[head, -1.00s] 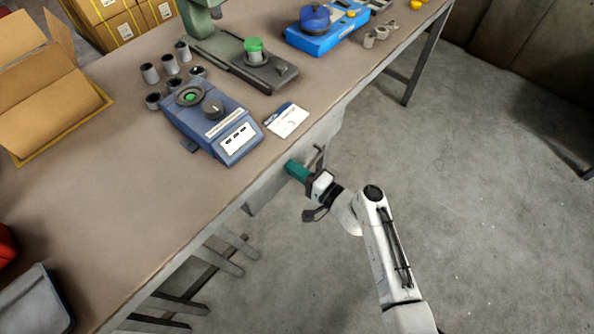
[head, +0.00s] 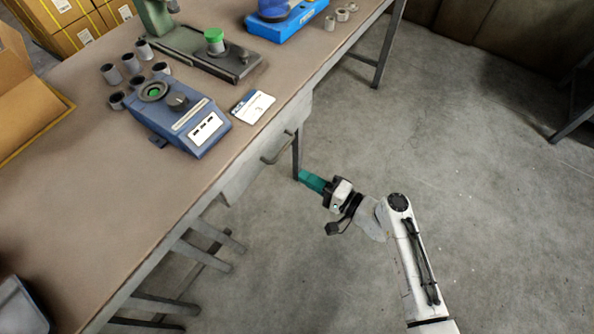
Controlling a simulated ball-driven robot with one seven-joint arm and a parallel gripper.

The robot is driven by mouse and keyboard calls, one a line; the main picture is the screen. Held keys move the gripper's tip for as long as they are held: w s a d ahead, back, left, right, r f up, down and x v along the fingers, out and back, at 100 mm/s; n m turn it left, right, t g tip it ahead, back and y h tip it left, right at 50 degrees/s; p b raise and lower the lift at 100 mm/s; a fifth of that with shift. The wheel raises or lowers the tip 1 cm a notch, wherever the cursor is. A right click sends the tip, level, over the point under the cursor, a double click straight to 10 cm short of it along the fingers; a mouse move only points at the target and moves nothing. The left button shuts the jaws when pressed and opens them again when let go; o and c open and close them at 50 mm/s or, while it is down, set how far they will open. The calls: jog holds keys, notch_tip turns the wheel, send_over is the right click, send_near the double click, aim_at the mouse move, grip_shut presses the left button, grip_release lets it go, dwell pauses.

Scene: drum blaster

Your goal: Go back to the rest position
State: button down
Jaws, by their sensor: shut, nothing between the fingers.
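My gripper (head: 303,176) has teal fingers and a white and black body. It is shut and empty. It hangs over the floor just off the front edge of the workbench (head: 110,220), below the level of the bench top and a little right of the drawer handle (head: 278,148). My white arm reaches up to it from the bottom right.
On the bench stand a blue device (head: 190,120), several grey cylinders (head: 122,74), a white card (head: 252,106), a green press (head: 190,45) and a bright blue unit (head: 288,24). An open cardboard box (head: 30,100) stands at left. The concrete floor (head: 480,170) at right is clear.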

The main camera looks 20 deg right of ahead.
jog(key=shift+s+d, duration=0.2)
jog(key=shift+s, duration=0.1)
jog(key=s+f+n+g+h+p, duration=0.1)
jog(key=s+n+g+h+p, duration=0.15)
jog(key=s+n+g, duration=0.95)
jog(key=s+d+r+h+p, duration=0.1)
jog(key=s+d+r+h, duration=0.3)
jog(key=s, duration=0.3)
jog(key=s+d+r+m+g+h+p, duration=0.1)
jog(key=s+d+r+h, duration=0.2)
jog(key=s+d, duration=0.3)
jog(key=shift+s+d+r+m+g+h+p, duration=0.3)
jog(key=shift+s+r+h+p, duration=0.05)
jog(key=shift+s+h, duration=0.3)
jog(key=shift+w, duration=0.1)
